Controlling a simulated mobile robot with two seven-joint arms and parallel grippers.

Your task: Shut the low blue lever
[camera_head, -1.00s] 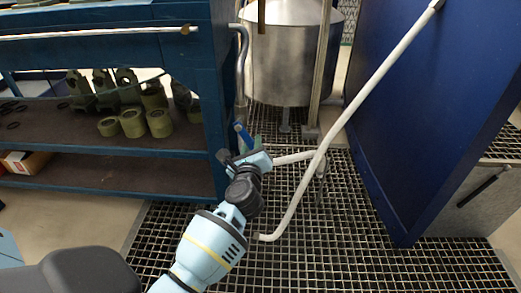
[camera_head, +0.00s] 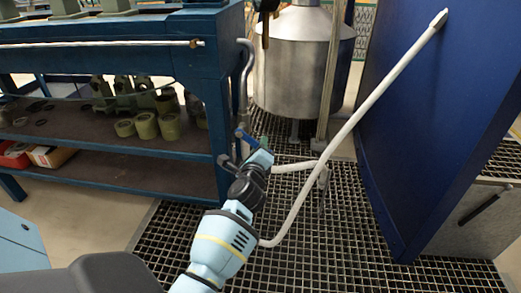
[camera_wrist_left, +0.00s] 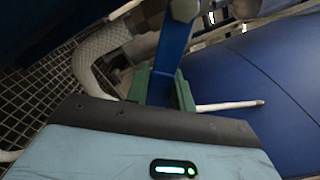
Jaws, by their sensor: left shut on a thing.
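The low blue lever (camera_head: 243,135) shows as a short blue bar just beyond my left gripper (camera_head: 258,153), low beside the right leg of the blue workbench. In the left wrist view the blue lever (camera_wrist_left: 175,50) runs down between the green fingers of my left gripper (camera_wrist_left: 165,90), which is shut on it. A grey hose and metal fitting (camera_wrist_left: 100,50) lie next to the lever there. The gripper body hides the lower end of the lever. My right gripper is not in view.
A blue workbench (camera_head: 110,148) with green cylinders on its shelf stands at left. A steel tank (camera_head: 295,75) stands behind. A white pipe (camera_head: 355,120) slants up to a large blue panel (camera_head: 440,120) at right. Floor grating (camera_head: 330,235) lies below.

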